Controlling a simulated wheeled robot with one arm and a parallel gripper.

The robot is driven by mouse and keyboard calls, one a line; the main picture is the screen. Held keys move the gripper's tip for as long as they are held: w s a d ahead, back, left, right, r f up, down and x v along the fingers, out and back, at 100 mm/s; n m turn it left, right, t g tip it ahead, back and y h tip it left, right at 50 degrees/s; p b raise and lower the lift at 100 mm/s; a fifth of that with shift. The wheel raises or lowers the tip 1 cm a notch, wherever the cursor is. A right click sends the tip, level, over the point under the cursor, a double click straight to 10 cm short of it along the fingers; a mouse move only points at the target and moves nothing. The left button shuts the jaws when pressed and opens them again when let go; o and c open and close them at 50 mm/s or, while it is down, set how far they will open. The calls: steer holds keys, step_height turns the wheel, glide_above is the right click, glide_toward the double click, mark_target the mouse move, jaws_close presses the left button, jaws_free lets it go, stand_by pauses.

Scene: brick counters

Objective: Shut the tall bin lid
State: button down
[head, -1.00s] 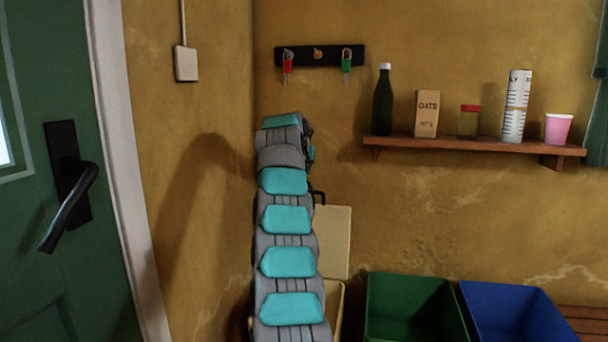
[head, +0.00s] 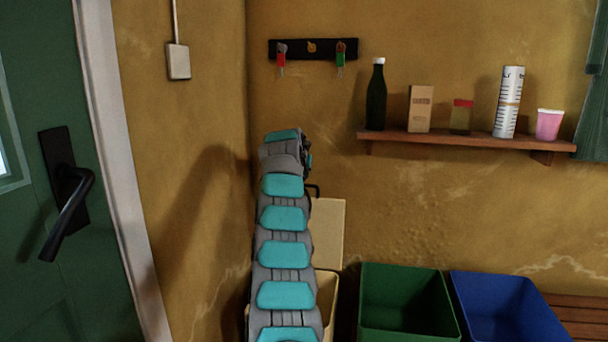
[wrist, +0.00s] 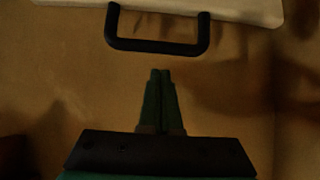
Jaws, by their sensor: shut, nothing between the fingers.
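The tall bin's cream lid (head: 329,235) stands raised, upright against the wall behind my arm in the head view. Its black handle (head: 315,190) shows at the lid's upper left. The cream bin (head: 328,298) is below it, mostly hidden by my arm. In the wrist view the lid edge (wrist: 230,8) is at the top, with the black handle (wrist: 158,46) sticking out from it. My gripper (wrist: 161,72) is shut and empty, its fingertips just below the handle in the picture, apart from it. In the head view the fingers are hidden behind my arm.
A green open bin (head: 405,305) and a blue open bin (head: 508,308) stand to the right. A wooden shelf (head: 455,142) with several items is above them. A key rack (head: 313,49) hangs on the wall. A green door (head: 40,230) is at the left.

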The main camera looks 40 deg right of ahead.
steer(key=shift+s+a+f+b, duration=0.25)
steer(key=shift+s+a+b, duration=0.2)
steer(key=shift+a, duration=0.1)
steer(key=shift+s+a+f+b, duration=0.2)
steer(key=shift+s+a+b, duration=0.1)
steer(key=shift+s+a, duration=0.15)
steer(key=shift+a+f, duration=0.1)
